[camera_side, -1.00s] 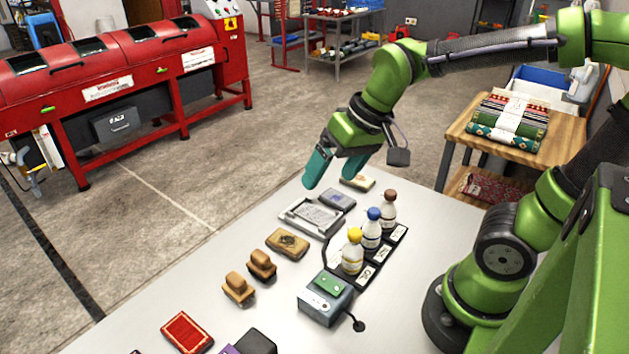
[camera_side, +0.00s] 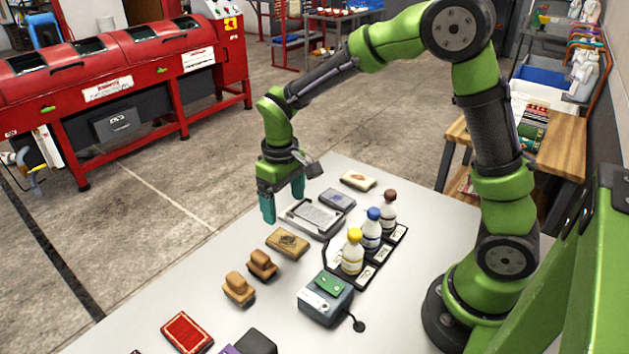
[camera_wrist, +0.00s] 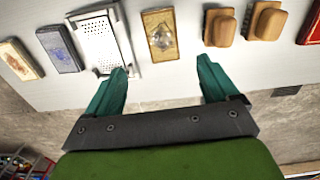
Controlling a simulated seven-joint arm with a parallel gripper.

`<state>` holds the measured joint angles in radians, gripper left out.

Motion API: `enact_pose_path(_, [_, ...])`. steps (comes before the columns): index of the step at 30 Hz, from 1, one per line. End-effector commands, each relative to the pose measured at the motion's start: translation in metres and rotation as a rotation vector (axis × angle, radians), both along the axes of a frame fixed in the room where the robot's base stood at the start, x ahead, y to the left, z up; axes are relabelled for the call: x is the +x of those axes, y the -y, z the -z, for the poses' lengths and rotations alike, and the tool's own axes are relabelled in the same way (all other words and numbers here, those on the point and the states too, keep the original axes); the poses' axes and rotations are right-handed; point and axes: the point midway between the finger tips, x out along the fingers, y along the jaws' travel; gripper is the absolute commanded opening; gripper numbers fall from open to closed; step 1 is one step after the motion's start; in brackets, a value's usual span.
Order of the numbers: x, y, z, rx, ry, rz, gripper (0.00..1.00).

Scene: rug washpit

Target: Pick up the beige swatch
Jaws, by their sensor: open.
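The beige swatch (camera_side: 357,181) lies flat at the far end of the pale table. It also shows at the left edge of the wrist view (camera_wrist: 18,60), with a small motif on it. A darker tan swatch (camera_side: 287,243) lies nearer, past the metal tray. My gripper (camera_side: 283,207) points down, open and empty, above the table's far left edge beside the tray. In the wrist view the tan swatch (camera_wrist: 160,35) is ahead between the open fingers (camera_wrist: 160,65), and the beige swatch is well to their left.
A blue-grey swatch (camera_side: 338,200) and a metal tray (camera_side: 298,219) lie between the beige and tan swatches. Several capped bottles (camera_side: 371,235) stand in a black rack to the right.

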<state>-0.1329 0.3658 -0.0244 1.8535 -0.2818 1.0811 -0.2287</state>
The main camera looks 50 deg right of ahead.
Motion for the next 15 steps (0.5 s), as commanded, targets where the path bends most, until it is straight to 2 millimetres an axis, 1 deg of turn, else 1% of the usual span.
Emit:
enact_pose_path(1, [-0.001, 0.0, 0.012, 0.0, -0.005, 0.001, 0.87])
enact_pose_path(4, [-0.001, 0.0, 0.029, 0.0, -0.004, 0.0, 0.87])
enact_pose_path(7, [-0.001, 0.0, 0.04, 0.001, -0.002, 0.002, 0.87])
enact_pose_path(11, [-0.001, -0.001, 0.047, 0.001, -0.001, 0.002, 0.87])
enact_pose_path(15, [-0.004, -0.003, 0.064, 0.0, -0.003, 0.0, 0.87])
